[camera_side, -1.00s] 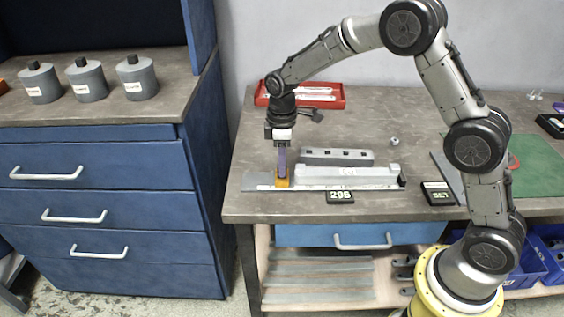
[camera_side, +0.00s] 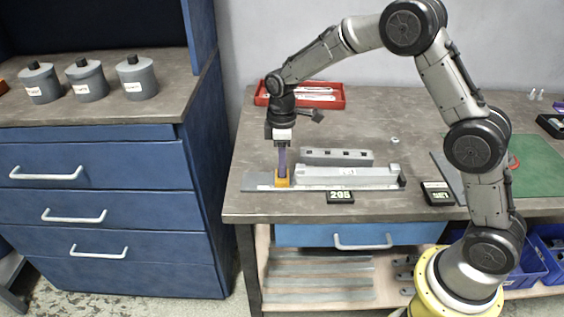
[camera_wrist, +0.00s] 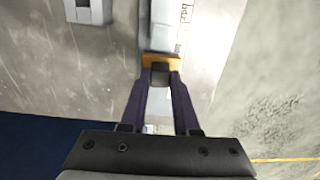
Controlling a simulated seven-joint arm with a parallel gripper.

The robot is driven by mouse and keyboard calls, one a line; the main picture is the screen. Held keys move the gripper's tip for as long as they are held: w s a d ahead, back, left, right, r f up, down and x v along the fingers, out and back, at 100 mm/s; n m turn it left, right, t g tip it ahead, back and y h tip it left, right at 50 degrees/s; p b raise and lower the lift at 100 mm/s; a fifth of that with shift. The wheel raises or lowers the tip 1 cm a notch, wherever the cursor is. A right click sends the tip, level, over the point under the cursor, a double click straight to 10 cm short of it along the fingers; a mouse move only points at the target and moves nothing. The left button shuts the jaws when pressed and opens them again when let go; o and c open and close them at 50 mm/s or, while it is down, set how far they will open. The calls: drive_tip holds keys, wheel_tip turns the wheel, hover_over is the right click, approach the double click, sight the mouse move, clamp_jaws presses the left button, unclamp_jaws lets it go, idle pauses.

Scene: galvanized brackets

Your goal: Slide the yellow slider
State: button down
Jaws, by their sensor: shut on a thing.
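The yellow slider (camera_side: 282,182) sits on the grey rail (camera_side: 256,183) near its left end, beside the left end of the long grey block (camera_side: 345,177). My gripper (camera_side: 282,172) points straight down onto the slider. In the wrist view the slider (camera_wrist: 161,61) shows as a yellow-orange piece at the fingertips, and the purple fingers (camera_wrist: 160,80) are shut on a dark part of it. A small black display (camera_side: 340,197) in front of the rail reads 295. A second black box (camera_side: 438,193) labelled SET stands to the right.
A grey bar with holes (camera_side: 337,157) lies behind the rail. A red tray (camera_side: 318,96) stands at the back, and a small round metal part (camera_side: 394,140) lies on the bench. A green mat (camera_side: 538,165) is at the right. Bench space left of the rail is narrow.

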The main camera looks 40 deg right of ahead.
drive_tip(key=shift+w+a, duration=0.1)
hover_over(250, 181)
drive_tip(key=shift+w+r, duration=0.15)
idle(0.5)
drive_tip(key=shift+a, duration=0.1)
drive_tip(key=c, duration=0.6)
unclamp_jaws()
drive_tip(key=shift+c, duration=0.2)
wheel_tip(250, 181, up, 14)
